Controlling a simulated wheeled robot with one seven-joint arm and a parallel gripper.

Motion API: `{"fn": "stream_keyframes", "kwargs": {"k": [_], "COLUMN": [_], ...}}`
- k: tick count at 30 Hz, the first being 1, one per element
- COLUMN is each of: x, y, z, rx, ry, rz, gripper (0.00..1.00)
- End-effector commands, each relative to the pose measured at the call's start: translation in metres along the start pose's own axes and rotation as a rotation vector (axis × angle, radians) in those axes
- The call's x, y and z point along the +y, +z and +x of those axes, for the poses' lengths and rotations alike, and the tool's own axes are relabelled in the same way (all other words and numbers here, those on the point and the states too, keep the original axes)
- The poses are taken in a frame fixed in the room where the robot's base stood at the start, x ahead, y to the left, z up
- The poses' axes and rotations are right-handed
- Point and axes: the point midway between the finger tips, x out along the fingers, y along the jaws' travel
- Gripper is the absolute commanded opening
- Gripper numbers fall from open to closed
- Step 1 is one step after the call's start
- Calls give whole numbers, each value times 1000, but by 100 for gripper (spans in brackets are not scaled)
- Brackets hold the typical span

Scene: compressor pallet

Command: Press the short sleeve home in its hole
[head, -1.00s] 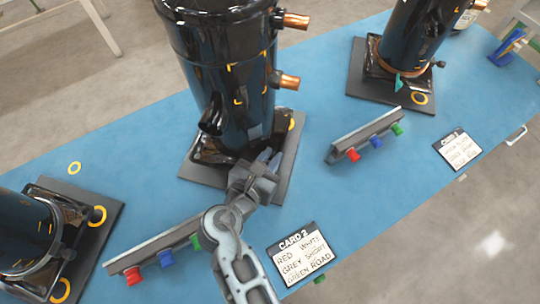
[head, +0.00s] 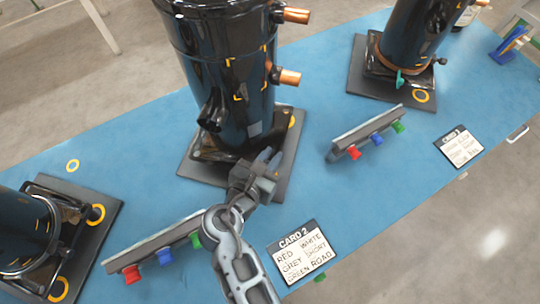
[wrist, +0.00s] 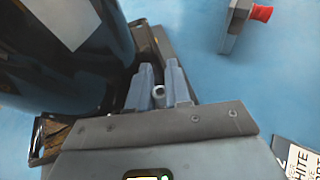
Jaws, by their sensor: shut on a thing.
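My gripper (head: 268,162) is low beside the front right part of the base plate (head: 283,172) under the middle black compressor (head: 235,75). In the wrist view its two grey fingers (wrist: 159,84) are shut on a short grey sleeve (wrist: 158,97), whose round open end shows between them. The sleeve cannot be made out in the head view. The hole is not visible in either view, so I cannot tell whether the sleeve is in it. A yellow ring (head: 292,121) marks the plate's far right corner.
Card 2 (head: 302,252) lies at the front edge of the blue table (head: 330,195). Racks with red, blue and green tabs lie left (head: 160,246) and right (head: 365,136) of my gripper. Other compressors stand at left (head: 25,230) and back right (head: 415,35). Copper stubs (head: 288,77) stick out above.

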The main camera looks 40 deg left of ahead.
Motion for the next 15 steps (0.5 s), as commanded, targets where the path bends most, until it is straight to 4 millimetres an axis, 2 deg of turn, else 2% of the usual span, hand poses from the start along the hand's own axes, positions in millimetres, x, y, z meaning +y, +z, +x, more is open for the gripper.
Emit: {"fn": "stream_keyframes", "kwargs": {"k": [14,15], "x": [0,0], "y": [-11,-10], "z": [4,4], "rx": [0,0], "ry": [0,0], "rz": [-1,0], "gripper": [0,21]}}
